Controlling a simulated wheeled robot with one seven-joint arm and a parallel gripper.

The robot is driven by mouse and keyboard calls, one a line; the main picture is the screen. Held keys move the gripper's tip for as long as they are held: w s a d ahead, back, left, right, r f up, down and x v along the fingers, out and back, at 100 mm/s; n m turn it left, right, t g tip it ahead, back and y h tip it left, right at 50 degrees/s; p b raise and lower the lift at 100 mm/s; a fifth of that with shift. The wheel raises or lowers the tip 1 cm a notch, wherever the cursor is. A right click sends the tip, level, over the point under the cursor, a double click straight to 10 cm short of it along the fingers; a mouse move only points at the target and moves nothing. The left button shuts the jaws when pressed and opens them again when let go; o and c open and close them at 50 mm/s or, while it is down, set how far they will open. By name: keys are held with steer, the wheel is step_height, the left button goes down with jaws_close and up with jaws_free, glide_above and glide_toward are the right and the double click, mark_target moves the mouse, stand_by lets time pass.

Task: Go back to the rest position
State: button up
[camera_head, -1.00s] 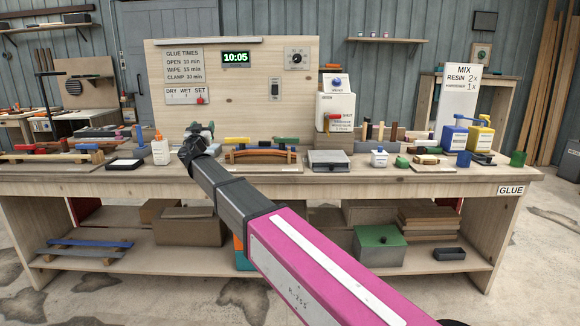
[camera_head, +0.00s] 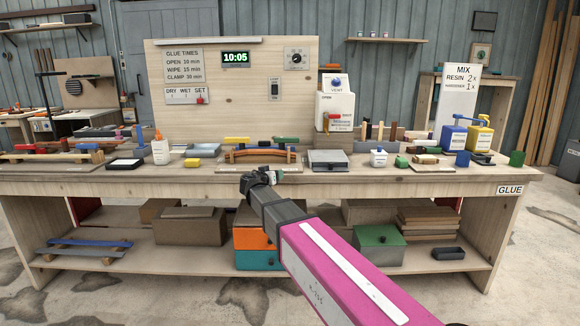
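My gripper (camera_head: 266,177) is at the end of my dark grey and pink arm, in front of the bench's front edge, near the middle of the view. It is small and dark here, and I cannot tell whether its fingers are open or shut. A curved wooden stringer (camera_head: 262,156) lies on the bench just behind it, with red and green clamp handles on top. My gripper looks apart from the stringer.
The workbench (camera_head: 400,180) carries a yellow block (camera_head: 192,162), a white glue bottle (camera_head: 160,149), a grey box (camera_head: 328,159) and resin and hardener jugs (camera_head: 478,135). Boxes and a green-lidded box (camera_head: 379,247) stand on the lower shelf. Floor in front is clear.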

steer(key=s+d+f+g, duration=0.5)
steer(key=s+d+f, duration=0.1)
steer(key=d+f, duration=0.7)
steer(key=s+d+f+n+g+y, duration=0.1)
steer(key=s+d+f+g+y, duration=0.2)
steer(key=s+d+f+g, duration=0.2)
steer(key=s+d+f+n+g+y, duration=0.1)
steer(key=s+d+f+g+y, duration=0.2)
steer(key=s+d+f, duration=0.5)
steer(key=s+f+g, duration=0.1)
steer(key=s+f, duration=0.2)
steer(key=s, duration=0.8)
steer(key=shift+f+n+g+y, duration=0.3)
steer(key=shift+f+g, duration=0.1)
steer(key=shift+d, duration=0.1)
